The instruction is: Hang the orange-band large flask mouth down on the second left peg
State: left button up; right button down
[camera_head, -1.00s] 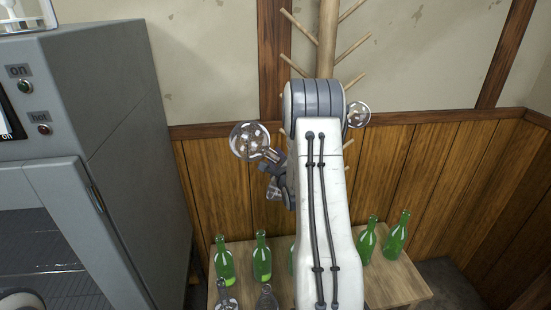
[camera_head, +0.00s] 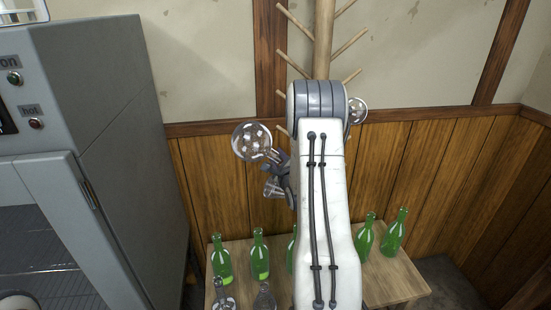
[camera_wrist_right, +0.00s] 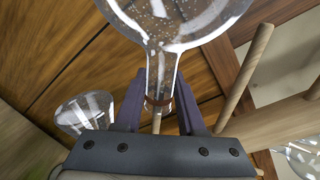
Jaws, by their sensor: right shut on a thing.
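The large flask (camera_head: 251,142) is clear, with a round bulb, held bulb up and tilted left of the wooden peg stand (camera_head: 323,40). In the right wrist view its bulb (camera_wrist_right: 180,18) fills the top, and an orange-brown band (camera_wrist_right: 157,101) circles its neck. My right gripper (camera_head: 273,162) is shut on this neck; its fingers (camera_wrist_right: 158,104) sit either side. A thin wooden piece shows at the neck's lower end; I cannot tell whether it is inside the neck. Pegs slant out from the post; my right arm hides its lower part. My left gripper is not in view.
Green bottles (camera_head: 220,262) and more glassware (camera_head: 223,296) stand on a low wooden table (camera_head: 398,280). A grey oven (camera_head: 110,120) stands at the left.

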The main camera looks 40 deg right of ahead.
jog(key=shift+s+d+f+b, duration=0.35)
jog(key=shift+d+f+b, duration=0.05)
jog(key=shift+d+f, duration=0.2)
jog(key=shift+s+d+f+b, duration=0.35)
jog(key=shift+d+f+b, duration=0.05)
jog(key=shift+d+f, duration=0.2)
jog(key=shift+s+d+f, duration=0.15)
jog(key=shift+d, duration=0.05)
dwell(0.8)
jog(key=shift+s+d+f+b, duration=0.3)
jog(key=shift+d+f+b, duration=0.05)
jog(key=shift+d+f, duration=0.15)
jog(key=shift+s+d+f+b, duration=0.3)
jog(key=shift+d+f, duration=0.15)
dwell(0.5)
jog(key=shift+c, duration=2.1)
grip_release()
jog(key=shift+f, duration=0.1)
